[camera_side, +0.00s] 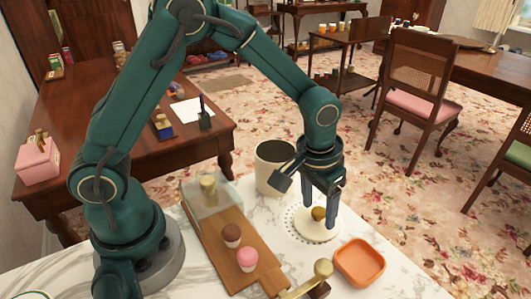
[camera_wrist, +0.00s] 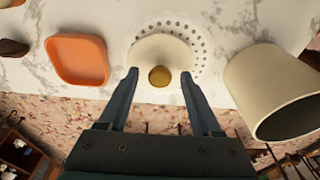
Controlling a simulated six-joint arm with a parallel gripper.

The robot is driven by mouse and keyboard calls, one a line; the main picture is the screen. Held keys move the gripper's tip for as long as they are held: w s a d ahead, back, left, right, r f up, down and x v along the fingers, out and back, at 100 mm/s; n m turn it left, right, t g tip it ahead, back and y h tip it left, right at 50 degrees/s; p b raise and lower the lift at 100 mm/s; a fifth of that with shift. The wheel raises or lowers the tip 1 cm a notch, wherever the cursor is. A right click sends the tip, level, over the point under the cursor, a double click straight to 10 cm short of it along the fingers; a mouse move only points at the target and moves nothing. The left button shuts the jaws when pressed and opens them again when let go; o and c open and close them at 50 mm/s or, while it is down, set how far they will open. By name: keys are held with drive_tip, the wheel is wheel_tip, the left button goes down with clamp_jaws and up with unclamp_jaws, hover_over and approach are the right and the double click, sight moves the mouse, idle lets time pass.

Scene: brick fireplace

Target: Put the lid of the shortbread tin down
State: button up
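The lid (camera_side: 313,231) is a round cream disc with a brass-coloured knob (camera_side: 319,213) on top. It lies flat over a white doily with a dotted edge (camera_side: 291,217); whether it touches it all round I cannot tell. In the wrist view the lid (camera_wrist: 160,48) and knob (camera_wrist: 160,75) sit between my fingertips. My gripper (camera_side: 321,222) points down over the lid. It is open, with a finger on each side of the knob and a gap on both sides, as the wrist view (camera_wrist: 160,74) shows. No separate tin body is clear to me.
A cream bin-like pot (camera_side: 272,167) stands close behind my gripper. An orange square dish (camera_side: 360,263) lies to the front right. A wooden board (camera_side: 226,229) with two small cakes and a clear cover lies left. A brass-handled object (camera_side: 318,272) is in front.

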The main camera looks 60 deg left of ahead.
sight(309, 224)
drive_tip(key=shift+r, duration=0.1)
wheel_tip(309, 224, up, 12)
drive_tip(key=s, duration=0.2)
drive_tip(key=s+a+r+t, duration=0.1)
drive_tip(key=s+a+t, duration=0.2)
drive_tip(key=s, duration=1)
drive_tip(key=a, duration=0.3)
drive_tip(key=shift+a+t, duration=0.25)
drive_tip(key=shift+t, duration=0.15)
